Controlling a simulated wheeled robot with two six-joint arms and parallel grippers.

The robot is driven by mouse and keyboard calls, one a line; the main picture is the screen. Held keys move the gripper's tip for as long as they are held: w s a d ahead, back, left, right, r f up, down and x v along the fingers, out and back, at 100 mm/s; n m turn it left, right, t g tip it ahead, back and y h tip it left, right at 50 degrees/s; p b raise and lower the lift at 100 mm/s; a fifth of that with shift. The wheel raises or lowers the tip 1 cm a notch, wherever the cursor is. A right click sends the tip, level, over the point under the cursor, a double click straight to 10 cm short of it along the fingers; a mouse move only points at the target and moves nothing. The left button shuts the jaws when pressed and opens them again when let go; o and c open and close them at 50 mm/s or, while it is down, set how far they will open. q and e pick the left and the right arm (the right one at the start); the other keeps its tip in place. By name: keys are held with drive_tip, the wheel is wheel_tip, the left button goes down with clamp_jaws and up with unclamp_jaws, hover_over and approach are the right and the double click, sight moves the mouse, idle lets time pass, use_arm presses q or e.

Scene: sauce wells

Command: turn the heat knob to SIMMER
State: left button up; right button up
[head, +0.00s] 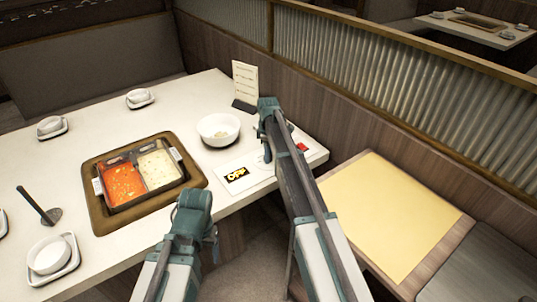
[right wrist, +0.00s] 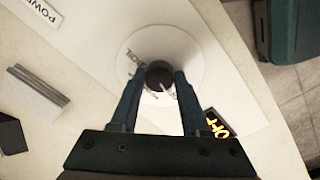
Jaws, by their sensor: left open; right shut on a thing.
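The dark round heat knob (right wrist: 158,74) sits at the middle of a white dial disc (right wrist: 190,55) in the right wrist view. My right gripper (right wrist: 154,82) has its two fingers on either side of the knob and is shut on it. A pale pointer mark shows at the knob's lower right edge. Small lettering, apparently BOIL, lies left of the knob; other lettering is partly hidden by the fingers. In the head view, my right arm hides the knob. My left gripper (head: 193,210) is over the table's front edge, away from the dial, open.
A black OFF display (head: 238,174) lies left of the dial. A white bowl (head: 218,129) and a menu card (head: 245,82) stand behind it. A hotpot with red and pale broths (head: 113,207) is set into the table at left. A red button (head: 302,147) is right of my arm.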

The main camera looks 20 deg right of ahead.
clamp_jaws()
drive_tip(key=m, duration=0.4)
drive_tip(key=shift+m, duration=0.3)
drive_tip(key=m, duration=0.4)
drive_tip(key=shift+a+m, duration=0.1)
drive_tip(key=shift+m, duration=0.2)
drive_tip(key=m, duration=0.5)
drive_tip(key=shift+w+g, duration=0.1)
drive_tip(key=shift+g, duration=0.3)
drive_tip(key=m, duration=0.5)
drive_tip(key=shift+m, duration=0.4)
